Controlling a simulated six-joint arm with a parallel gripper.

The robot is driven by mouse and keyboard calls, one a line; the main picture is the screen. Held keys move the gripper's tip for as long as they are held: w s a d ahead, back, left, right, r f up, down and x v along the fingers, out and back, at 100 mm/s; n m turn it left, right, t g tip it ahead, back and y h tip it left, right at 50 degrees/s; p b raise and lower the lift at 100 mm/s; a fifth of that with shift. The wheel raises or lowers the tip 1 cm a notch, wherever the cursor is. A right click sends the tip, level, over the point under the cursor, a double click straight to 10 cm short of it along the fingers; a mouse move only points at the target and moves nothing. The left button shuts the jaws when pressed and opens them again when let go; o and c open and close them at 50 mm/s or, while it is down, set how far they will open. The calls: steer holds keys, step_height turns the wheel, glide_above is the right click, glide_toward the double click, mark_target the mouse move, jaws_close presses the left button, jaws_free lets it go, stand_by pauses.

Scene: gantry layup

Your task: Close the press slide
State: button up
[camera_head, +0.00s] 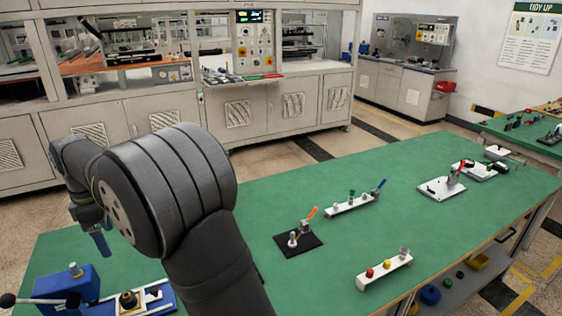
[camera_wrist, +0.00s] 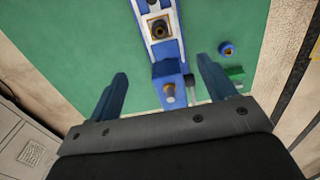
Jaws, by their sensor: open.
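The press is blue, with a white-railed track (camera_head: 158,296) at the lower left of the head view. A blue block (camera_head: 62,287) with a grey knob stands at its left end, and a black ball-ended lever lies near it. A dark piece with a brass top (camera_head: 127,300) sits on the track, apart from the block. In the wrist view the track (camera_wrist: 178,46), the brass-bored piece (camera_wrist: 158,28) and the blue block (camera_wrist: 168,72) show ahead. My gripper (camera_wrist: 162,67) is open and empty, its blue fingers either side of the block in the picture. Contact cannot be told.
The press is on a green table (camera_head: 230,200). A blue ring (camera_wrist: 227,48) and a green block (camera_wrist: 236,73) show right of the press in the wrist view. A black base with an orange lever (camera_head: 298,242) and white fixtures (camera_head: 385,272) stand farther right. Clear green surface lies between.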

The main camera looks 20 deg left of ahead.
steer(key=c, duration=0.7)
steer(key=shift+w+d+f+m+g, duration=0.2)
steer(key=shift+w+d+f+m, duration=0.1)
steer(key=shift+w+f, duration=0.2)
steer(key=shift+w+d+f+m+g, duration=0.2)
steer(key=shift+w+f+m, duration=0.15)
steer(key=shift+f, duration=0.25)
steer(key=c, duration=0.7)
steer(key=w+d+f+m+g, duration=0.1)
steer(key=w+d+f+m, duration=0.1)
steer(key=w+f, duration=0.1)
steer(key=w+d+f+m+g, duration=0.1)
steer(key=f, duration=0.1)
steer(key=shift+w+m+g, duration=0.3)
steer(key=shift+w+m, duration=0.05)
jaws_close()
steer(key=w+d+f+m+g+y, duration=0.45)
steer(key=w+d+f+m, duration=0.4)
steer(key=w+m, duration=0.25)
steer(key=shift+y, duration=0.35)
steer(key=x, duration=1)
steer(key=shift+s+a+f, duration=0.1)
steer(key=shift+a+f, duration=0.05)
steer(key=shift+a, duration=0.05)
steer(key=shift+s+a, duration=0.35)
steer(key=shift+s, duration=0.2)
steer(key=shift+s+a, duration=0.35)
steer(key=shift+s, duration=0.2)
steer(key=shift+s+a, duration=0.4)
steer(key=shift+s, duration=0.15)
